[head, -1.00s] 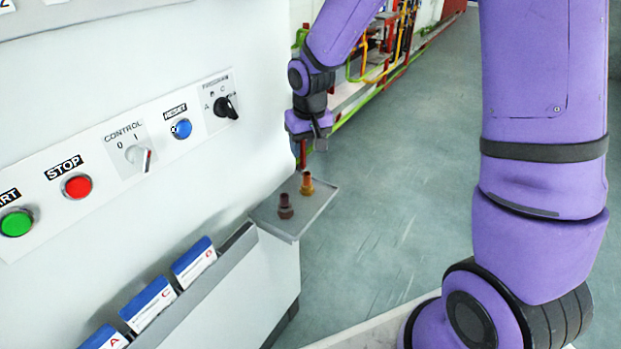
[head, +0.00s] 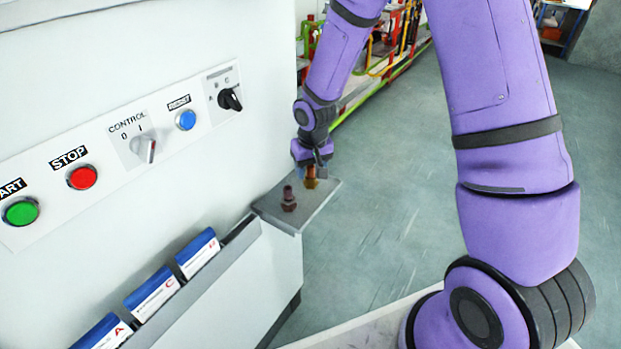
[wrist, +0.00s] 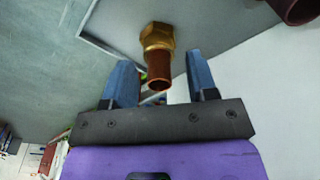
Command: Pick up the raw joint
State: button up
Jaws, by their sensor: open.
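Two pipe joints stand upright on a small grey shelf (head: 318,207) at the right end of the white cabinet. One is brass-coloured with a copper-brown tube (head: 311,182); the other is dark reddish brown (head: 289,200) and stands to its left. I cannot tell for sure which is the raw joint. My gripper (head: 312,166) is open, just above the brass-coloured joint, partly covering it. In the wrist view, this joint's tube (wrist: 158,72) shows between the two blue fingers of my gripper (wrist: 160,62), with gaps on both sides. The dark joint (wrist: 303,8) is at the top right, cut off.
The white cabinet wall is close on the left, with green, red and blue buttons (head: 82,177) and knobs. A grey rack (head: 205,291) with blue-and-white cards sits below the panel. Open floor (head: 400,210) lies right of the shelf.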

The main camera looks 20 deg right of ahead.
jog(key=shift+f, duration=0.15)
jog(key=c, duration=1)
